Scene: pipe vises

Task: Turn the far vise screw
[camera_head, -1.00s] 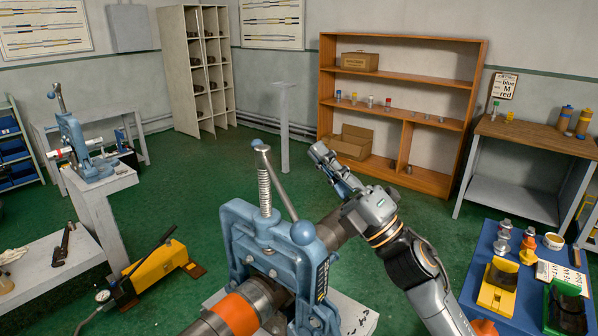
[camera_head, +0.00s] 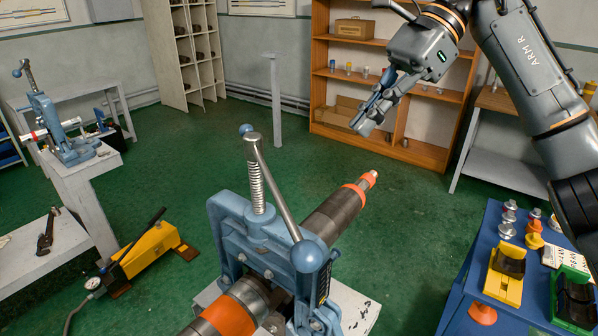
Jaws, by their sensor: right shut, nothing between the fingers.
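The near blue pipe vise (camera_head: 235,225) stands in the lower middle, clamped over a dark pipe with orange bands (camera_head: 335,215). Its threaded screw (camera_head: 256,185) rises upright from the yoke. A steel handle bar (camera_head: 278,195) with blue ball ends slants from the screw top toward me. A second blue vise (camera_head: 45,122) stands on a grey bench at far left, with its own upright screw (camera_head: 27,74) and a pipe through it. My right gripper (camera_head: 365,124) is shut and empty, up and right of the near vise, apart from both vises. My left gripper is out of view.
A yellow hydraulic pump (camera_head: 148,250) with a hose lies on the green floor at left. A blue table (camera_head: 480,262) with yellow and green items stands at lower right. A wooden shelf (camera_head: 445,152) and grey post (camera_head: 275,100) stand behind.

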